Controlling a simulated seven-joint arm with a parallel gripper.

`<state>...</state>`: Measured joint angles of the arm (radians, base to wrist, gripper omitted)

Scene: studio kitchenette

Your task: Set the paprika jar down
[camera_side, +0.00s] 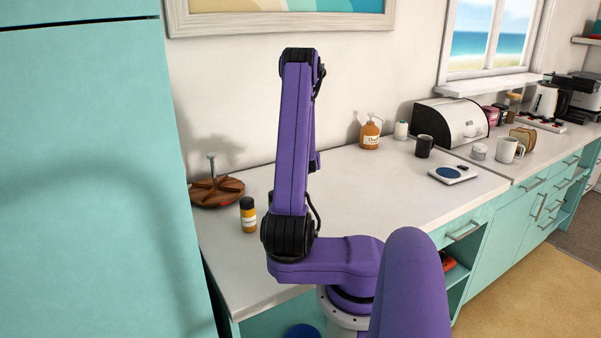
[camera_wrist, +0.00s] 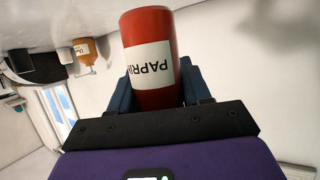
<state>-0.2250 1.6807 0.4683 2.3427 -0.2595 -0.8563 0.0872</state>
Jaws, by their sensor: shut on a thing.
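The paprika jar (camera_wrist: 150,35) is a red cylinder with a white label reading "PAPRI", the rest of the word cut off by its curve. It shows in the wrist view, upside down by its lettering there. My gripper (camera_wrist: 158,88) is shut on it, with a dark blue finger on each side. In the side view my purple arm stands over the counter and hides the gripper and the jar. What lies directly under the jar cannot be seen.
On the counter (camera_side: 350,210), a yellow jar with a black lid (camera_side: 248,216) stands near a round wooden rack (camera_side: 228,185) at left. An orange bottle (camera_side: 370,135), dark mug (camera_side: 424,146) and scale (camera_side: 452,174) stand farther right. The counter between is clear.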

